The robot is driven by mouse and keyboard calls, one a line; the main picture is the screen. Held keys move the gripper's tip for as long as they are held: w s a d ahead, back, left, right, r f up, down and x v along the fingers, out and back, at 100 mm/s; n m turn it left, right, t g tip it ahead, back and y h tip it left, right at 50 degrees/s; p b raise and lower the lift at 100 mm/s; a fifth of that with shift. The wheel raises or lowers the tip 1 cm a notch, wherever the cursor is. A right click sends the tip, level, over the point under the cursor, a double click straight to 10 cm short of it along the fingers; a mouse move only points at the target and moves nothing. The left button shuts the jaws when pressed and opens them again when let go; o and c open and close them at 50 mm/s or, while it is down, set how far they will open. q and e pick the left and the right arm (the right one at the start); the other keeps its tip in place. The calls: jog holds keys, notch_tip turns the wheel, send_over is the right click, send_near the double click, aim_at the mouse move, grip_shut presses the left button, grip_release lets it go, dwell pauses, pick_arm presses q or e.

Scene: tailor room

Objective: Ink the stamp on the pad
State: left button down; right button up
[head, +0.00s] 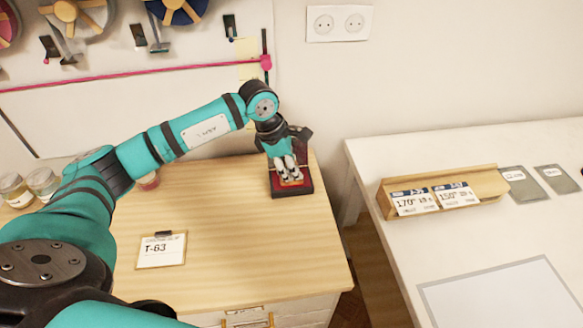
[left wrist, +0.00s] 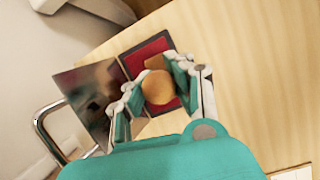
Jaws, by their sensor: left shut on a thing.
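The ink pad (head: 304,190) is an open dark case with a red surface near the back right corner of the wooden cabinet top. In the left wrist view the red pad (left wrist: 148,53) shows beside its raised dark lid (left wrist: 88,88). My left gripper (head: 288,174) points down over the pad. Its fingers (left wrist: 160,90) are shut on the stamp, whose round wooden handle (left wrist: 158,88) shows between them. The stamp is over the red area; whether its face touches the pad is hidden. My right gripper is in neither view.
A card marked T-63 (head: 161,252) lies on the cabinet top (head: 240,235), which is clear around it. Jars (head: 41,181) stand at the left. A white table (head: 385,155) with a wooden card holder (head: 442,190) is at right, across a gap. The wall is close behind.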

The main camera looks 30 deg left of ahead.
pick_arm(q)
jog(key=shift+s+f, duration=0.25)
jog(key=shift+f, duration=0.25)
jog(key=shift+w+r+p, duration=0.25)
jog(key=shift+r+p, duration=0.4)
jog(key=shift+r, duration=0.4)
jog(key=shift+r+p, duration=1.25)
jog(key=shift+r, duration=1.4)
jog(key=s+d+r+m+g+y, duration=0.1)
jog(key=s+d+m+g, duration=0.2)
jog(key=s+m, duration=0.5)
jog(key=s+d+r+m+g+y, duration=0.1)
jog(key=s+d+m, duration=0.3)
jog(key=s+m, duration=0.4)
jog(key=m+g, duration=0.1)
jog(key=m, duration=0.6)
jog(key=shift+r+g, duration=0.15)
jog(key=shift+g, duration=0.25)
